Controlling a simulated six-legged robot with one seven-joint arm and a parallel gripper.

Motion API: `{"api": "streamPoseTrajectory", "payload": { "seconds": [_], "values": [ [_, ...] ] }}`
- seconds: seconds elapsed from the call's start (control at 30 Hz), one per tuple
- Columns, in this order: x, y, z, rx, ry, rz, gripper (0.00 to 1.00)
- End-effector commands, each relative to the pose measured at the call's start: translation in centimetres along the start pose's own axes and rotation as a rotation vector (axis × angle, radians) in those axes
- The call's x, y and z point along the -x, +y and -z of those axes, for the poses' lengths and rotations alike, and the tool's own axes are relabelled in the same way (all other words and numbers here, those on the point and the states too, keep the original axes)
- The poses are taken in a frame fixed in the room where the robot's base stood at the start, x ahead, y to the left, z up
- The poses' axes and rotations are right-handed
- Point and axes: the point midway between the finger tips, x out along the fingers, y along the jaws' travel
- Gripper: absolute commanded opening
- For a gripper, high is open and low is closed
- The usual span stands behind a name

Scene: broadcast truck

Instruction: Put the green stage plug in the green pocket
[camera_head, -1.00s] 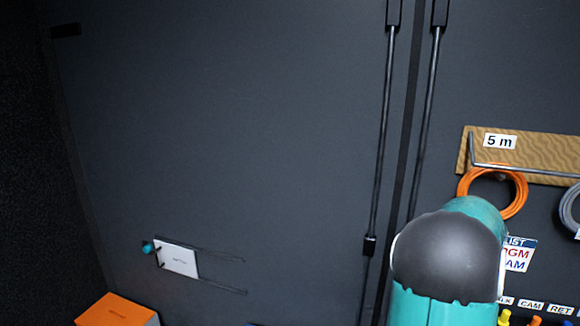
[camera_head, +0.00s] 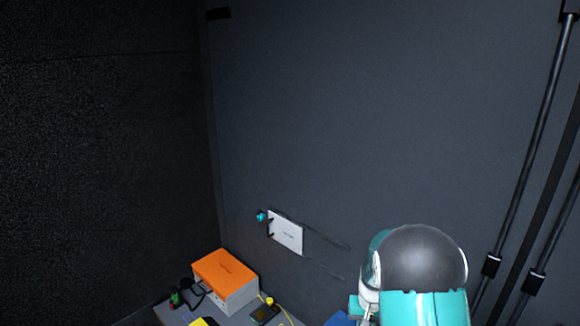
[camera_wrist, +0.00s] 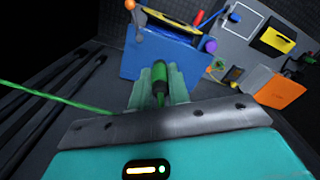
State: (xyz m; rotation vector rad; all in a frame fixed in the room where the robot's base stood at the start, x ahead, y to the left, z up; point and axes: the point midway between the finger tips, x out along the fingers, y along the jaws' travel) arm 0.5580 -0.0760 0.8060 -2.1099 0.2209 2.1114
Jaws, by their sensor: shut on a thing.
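The green stage plug (camera_wrist: 160,76), with a dark lower part, sits between the pale green fingers of my gripper (camera_wrist: 160,84) in the wrist view. My gripper is shut on it. A green cable (camera_wrist: 52,98) trails off to the left. A blue box (camera_wrist: 165,56) lies just beyond the fingertips. In the head view my arm covers the gripper and the plug. I cannot make out a green pocket in either view. A small green object (camera_head: 175,297) stands at the left of the bench in the head view.
An orange-topped box (camera_head: 225,269) stands on the grey bench at the wall corner; it also shows in the wrist view (camera_wrist: 280,88). A dark device (camera_head: 264,313) and yellow items lie near it. A white panel (camera_head: 286,233) hangs on the wall. Dark rods run along the wall at right.

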Motion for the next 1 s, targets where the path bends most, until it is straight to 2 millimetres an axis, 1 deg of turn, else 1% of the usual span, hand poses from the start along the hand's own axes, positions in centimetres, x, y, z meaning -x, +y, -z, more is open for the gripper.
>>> {"api": "streamPoseTrajectory", "payload": {
  "seconds": [0.03,0.1,0.2,0.27,0.37,1.0],
  "values": [
    [-0.9,-2.2,-0.4,0.06,-0.002,-0.001,0.0],
    [-1.6,-4.5,-0.8,0.124,-0.001,-0.001,0.0],
    [-2.4,-6.5,-1.2,0.183,-0.001,-0.002,0.0],
    [-2.6,-7.3,-1.4,0.202,0.0,-0.001,0.0],
    [-2.7,-7.6,-1.4,0.213,0.001,-0.001,0.0],
    [-2.7,-7.6,-1.6,0.209,0.001,-0.001,0.0]
  ]
}}
